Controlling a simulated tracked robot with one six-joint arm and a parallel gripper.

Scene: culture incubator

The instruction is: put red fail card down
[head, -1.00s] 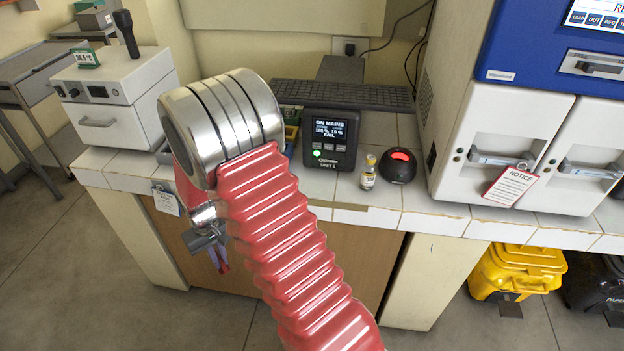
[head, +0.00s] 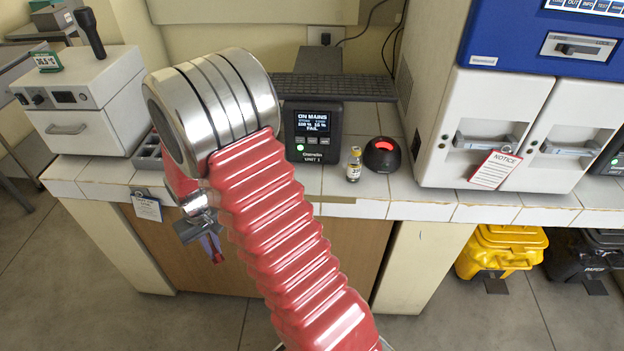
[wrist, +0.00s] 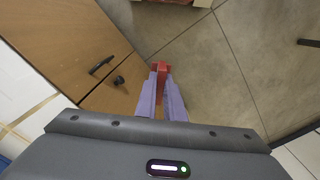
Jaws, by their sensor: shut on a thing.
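My gripper (wrist: 160,95) has its two purple fingers closed on the red fail card (wrist: 162,70), which sticks out past the fingertips in the wrist view. Below the card there is only the grey floor and the wooden cabinet front. In the head view my gripper (head: 212,247) hangs in front of the bench cabinet, below the worktop edge, partly hidden by my red arm. A small bit of the red card (head: 218,258) shows at its tip.
The tiled bench (head: 370,207) holds a black display unit (head: 313,132), a small vial (head: 354,165) and a black device with a red light (head: 382,155). A white incubator (head: 480,120) stands right. A yellow bin (head: 502,252) is on the floor. Front worktop has some clear room.

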